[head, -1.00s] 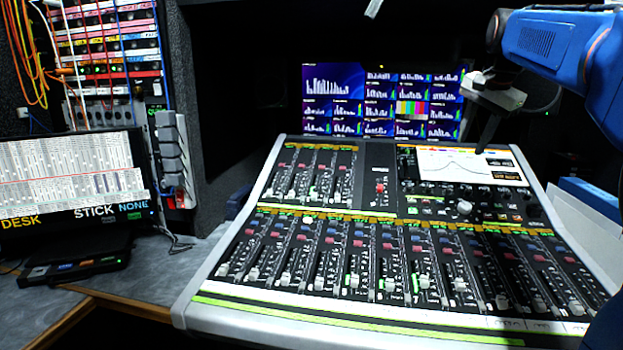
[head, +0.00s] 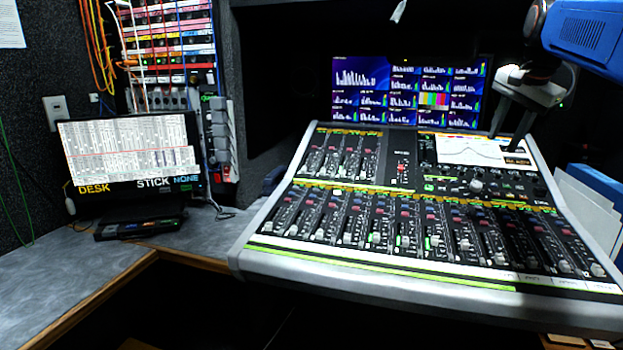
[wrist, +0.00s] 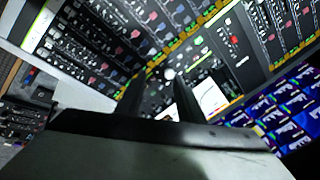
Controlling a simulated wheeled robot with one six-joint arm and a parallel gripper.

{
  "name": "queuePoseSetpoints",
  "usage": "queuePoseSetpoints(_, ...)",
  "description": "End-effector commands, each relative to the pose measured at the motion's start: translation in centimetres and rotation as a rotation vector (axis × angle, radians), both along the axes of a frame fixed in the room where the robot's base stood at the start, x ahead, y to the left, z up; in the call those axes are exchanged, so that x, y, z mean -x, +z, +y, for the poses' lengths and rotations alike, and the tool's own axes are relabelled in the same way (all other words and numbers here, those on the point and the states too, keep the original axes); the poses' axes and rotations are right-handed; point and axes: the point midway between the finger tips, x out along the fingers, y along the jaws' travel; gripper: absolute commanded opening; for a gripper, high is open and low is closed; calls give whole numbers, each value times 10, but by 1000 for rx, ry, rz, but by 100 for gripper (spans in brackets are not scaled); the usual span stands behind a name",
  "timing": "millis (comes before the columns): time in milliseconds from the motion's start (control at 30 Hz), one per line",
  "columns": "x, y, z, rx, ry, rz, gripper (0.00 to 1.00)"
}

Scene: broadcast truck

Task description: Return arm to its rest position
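My gripper (head: 502,143) hangs from my blue arm (head: 590,42) at the upper right of the head view. Its two dark fingers point down, with a gap between them and nothing held. In the head view they overlap the lit screen of the mixing console (head: 380,262). In the wrist view the two fingers (wrist: 157,82) stand apart over the console's surface (wrist: 110,40). I cannot tell their exact height above it, but no contact shows.
A monitor wall (head: 410,90) stands behind the console. A laptop-like screen (head: 130,150) sits on the grey counter (head: 60,280) at left, below a patch rack (head: 170,40) with cables. White panels (head: 585,210) stand right of the console. The counter's front left is clear.

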Motion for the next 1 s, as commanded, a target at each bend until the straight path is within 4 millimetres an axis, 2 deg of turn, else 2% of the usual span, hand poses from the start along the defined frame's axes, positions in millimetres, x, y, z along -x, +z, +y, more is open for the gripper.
queuePoseSetpoints(267,20,-16,20,28,74,8,34)
queuePoseSetpoints(567,61,-49,54,82,216,22,34)
queuePoseSetpoints(767,113,-96,90,149,388,38,34)
queuePoseSetpoints(1000,188,-174,129,244,632,55,34)
